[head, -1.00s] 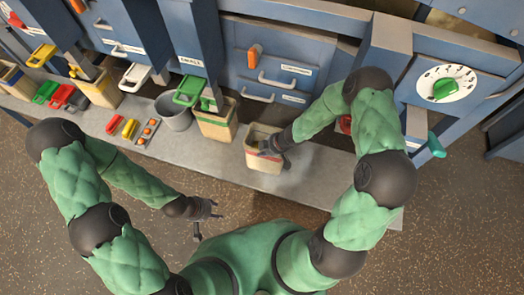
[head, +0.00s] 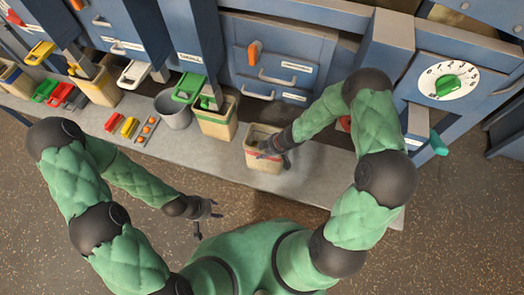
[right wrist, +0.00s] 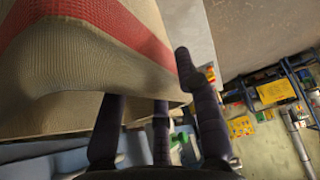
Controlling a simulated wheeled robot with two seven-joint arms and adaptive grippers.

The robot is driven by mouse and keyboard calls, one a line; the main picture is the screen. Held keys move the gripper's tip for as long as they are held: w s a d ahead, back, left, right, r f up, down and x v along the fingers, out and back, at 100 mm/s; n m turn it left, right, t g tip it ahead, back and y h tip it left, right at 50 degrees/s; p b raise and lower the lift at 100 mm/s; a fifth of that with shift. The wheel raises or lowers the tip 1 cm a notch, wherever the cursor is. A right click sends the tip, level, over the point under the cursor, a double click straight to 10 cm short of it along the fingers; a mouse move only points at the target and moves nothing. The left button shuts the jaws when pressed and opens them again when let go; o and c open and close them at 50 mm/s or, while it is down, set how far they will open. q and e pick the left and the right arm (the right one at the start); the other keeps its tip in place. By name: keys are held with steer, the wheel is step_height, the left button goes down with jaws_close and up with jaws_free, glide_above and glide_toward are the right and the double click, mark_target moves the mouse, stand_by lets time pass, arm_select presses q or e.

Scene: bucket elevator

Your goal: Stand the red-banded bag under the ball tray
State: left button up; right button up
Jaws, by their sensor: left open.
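The red-banded bag (head: 264,162) stands upright and open-topped on the grey ledge. It fills the upper left of the right wrist view (right wrist: 75,60). My right gripper (head: 274,150) is at its right rim with fingers spread. In the right wrist view, two fingers run up behind the bag's edge and one stands apart to its right. My left gripper (head: 205,218) is open and empty in front of the ledge. A green-handled tray (head: 188,90) sits under a labelled chute. The label is too small to read surely, so I cannot tell which tray is the ball tray.
A yellowish bag (head: 101,88) stands further left. Cabinets with drawers back the ledge (head: 205,160). A dial (head: 448,82) is at right.

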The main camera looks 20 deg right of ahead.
steer(key=p+v, duration=0.6)
steer(key=v, duration=0.6)
steer(key=shift+a+p, duration=0.1)
steer(key=shift+p, duration=0.3)
steer(key=s+a+f+m+g, duration=0.1)
steer(key=s+a+f+m, duration=0.1)
steer(key=s+a+m, duration=0.3)
steer(key=s+a+f+m+g+h, duration=0.1)
steer(key=s+a+m, duration=0.3)
steer(key=s+m, duration=0.4)
steer(key=shift+s+a+f+m+g, duration=0.4)
steer(key=shift+s+f+g, duration=0.2)
steer(key=shift+s+f, duration=0.2)
